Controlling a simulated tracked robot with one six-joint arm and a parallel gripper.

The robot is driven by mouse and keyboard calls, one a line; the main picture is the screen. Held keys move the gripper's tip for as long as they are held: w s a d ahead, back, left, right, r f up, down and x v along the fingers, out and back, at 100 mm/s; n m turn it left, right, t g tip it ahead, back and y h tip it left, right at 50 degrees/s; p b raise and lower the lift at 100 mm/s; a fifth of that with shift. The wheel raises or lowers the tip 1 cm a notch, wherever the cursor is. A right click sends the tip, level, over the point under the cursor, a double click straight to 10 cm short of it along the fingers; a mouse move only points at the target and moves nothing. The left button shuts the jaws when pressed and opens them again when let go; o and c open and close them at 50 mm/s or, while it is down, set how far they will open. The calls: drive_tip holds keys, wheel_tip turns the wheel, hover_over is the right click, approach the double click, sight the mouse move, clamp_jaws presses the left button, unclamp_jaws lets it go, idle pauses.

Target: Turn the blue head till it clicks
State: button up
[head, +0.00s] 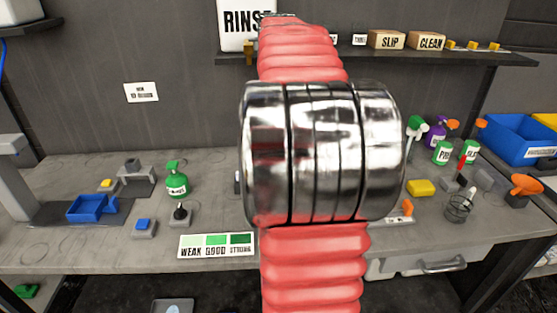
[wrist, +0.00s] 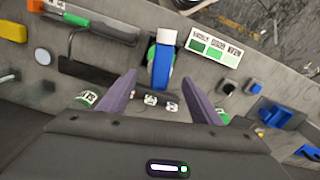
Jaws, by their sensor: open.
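I see a gap on each side, and cannot tell the height difference. In the head view, my own arm stands in front of the middle of the bench, and the blue head and my gripper are hidden.
A colour card (head: 216,246) lies at the bench front. A green spray bottle (head: 176,182), a blue tray (head: 91,207) and a small blue block (head: 143,226) stand left. A yellow sponge (head: 420,187), a mesh cup (head: 458,208) and several bottles stand right. A shelf (head: 300,55) runs behind.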

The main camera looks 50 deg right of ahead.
drive_tip(key=shift+f, duration=2.85)
drive_tip(key=shift+c, duration=0.4)
drive_tip(key=c, duration=1.1)
drive_tip(key=m, duration=0.4)
drive_tip(key=shift+m, duration=2.3)
drive_tip(key=o, duration=1.2)
wheel_tip(320, 180, up, 14)
drive_tip(key=shift+f, duration=0.15)
